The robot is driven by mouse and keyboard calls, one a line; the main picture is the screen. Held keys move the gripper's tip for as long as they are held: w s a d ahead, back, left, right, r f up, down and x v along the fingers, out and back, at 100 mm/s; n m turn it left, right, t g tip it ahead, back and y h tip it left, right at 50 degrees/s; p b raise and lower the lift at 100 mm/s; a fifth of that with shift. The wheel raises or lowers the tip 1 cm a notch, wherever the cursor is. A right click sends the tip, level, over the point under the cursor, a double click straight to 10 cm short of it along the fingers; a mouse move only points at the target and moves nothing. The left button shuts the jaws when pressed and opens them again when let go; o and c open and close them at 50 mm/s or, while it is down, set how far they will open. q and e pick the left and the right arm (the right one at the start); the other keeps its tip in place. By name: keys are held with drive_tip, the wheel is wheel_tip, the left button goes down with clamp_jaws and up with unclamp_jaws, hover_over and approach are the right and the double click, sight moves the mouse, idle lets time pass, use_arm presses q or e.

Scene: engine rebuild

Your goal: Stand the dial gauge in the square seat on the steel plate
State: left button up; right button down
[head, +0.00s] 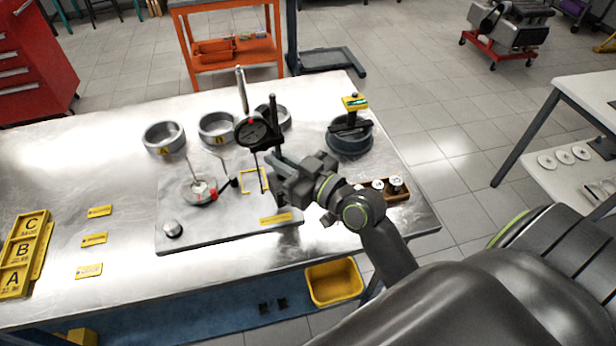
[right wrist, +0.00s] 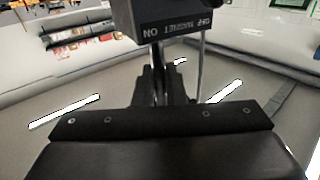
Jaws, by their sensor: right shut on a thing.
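The dial gauge (head: 252,131) has a round dark dial on a black post. Its black block base, marked with magnet on and off lettering, shows in the right wrist view (right wrist: 185,18). My right gripper (head: 277,178) is shut on the gauge, and its fingers (right wrist: 167,88) meet below the block in the wrist view. The square seat (head: 245,191) is a yellow corner outline on the steel plate (head: 215,232). The gripper is just right of the seat in the head view. Whether the base touches the plate is hidden. My left gripper is not in view.
Several metal rings (head: 164,138) stand behind the plate. A dark round part with a yellow-topped tool (head: 350,138) is at the back right. A wooden block with metal pieces (head: 398,194) is right of the gripper. A round part with a red-marked probe (head: 199,191) is left of the seat.

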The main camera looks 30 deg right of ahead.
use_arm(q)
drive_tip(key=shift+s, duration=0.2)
use_arm(e)
drive_tip(key=w+a+r+m+h, duration=0.2)
drive_tip(key=w+a+h, duration=0.1)
drive_tip(key=w, duration=0.8)
drive_tip(key=shift+w+t, duration=0.25)
drive_tip(key=shift+t, duration=0.15)
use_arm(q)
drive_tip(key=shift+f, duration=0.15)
